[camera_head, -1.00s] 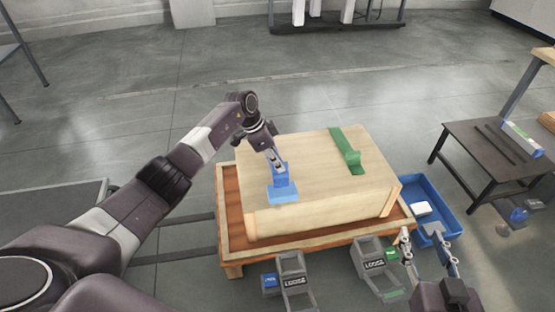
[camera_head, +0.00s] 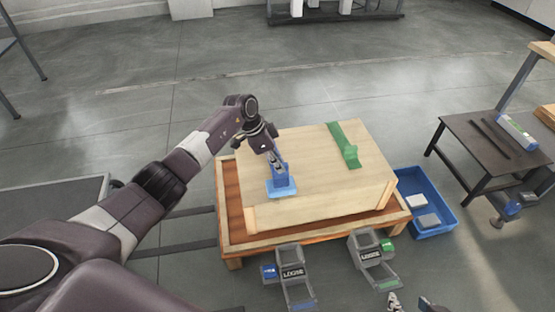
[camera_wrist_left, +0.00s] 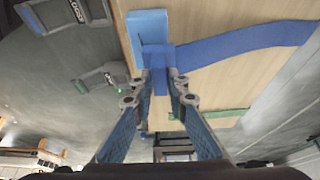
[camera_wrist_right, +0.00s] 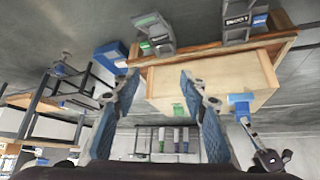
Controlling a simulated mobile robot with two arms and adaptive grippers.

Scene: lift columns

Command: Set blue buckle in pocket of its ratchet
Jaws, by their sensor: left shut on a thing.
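My left gripper (camera_head: 276,163) is shut on the blue buckle (camera_head: 281,177), over the near left part of the crate top. In the left wrist view the buckle (camera_wrist_left: 158,62) is between the fingertips, with a blue strap (camera_wrist_left: 245,40) running right. A light blue pad (camera_head: 282,191) lies at the buckle. The grey ratchet with a blue tag (camera_head: 293,275), marked LOOSE, stands in front of the crate's base; it also shows in the right wrist view (camera_wrist_right: 238,20). My right gripper (camera_wrist_right: 163,82) is open and empty; only its tips show at the head view's bottom edge.
The wooden crate (camera_head: 325,210) sits on a pallet (camera_head: 232,215), with a green strap (camera_head: 345,147) on top. A second ratchet with a green tag (camera_head: 370,256) stands right of the first. A blue bin (camera_head: 440,202) and dark table (camera_head: 470,145) are at the right.

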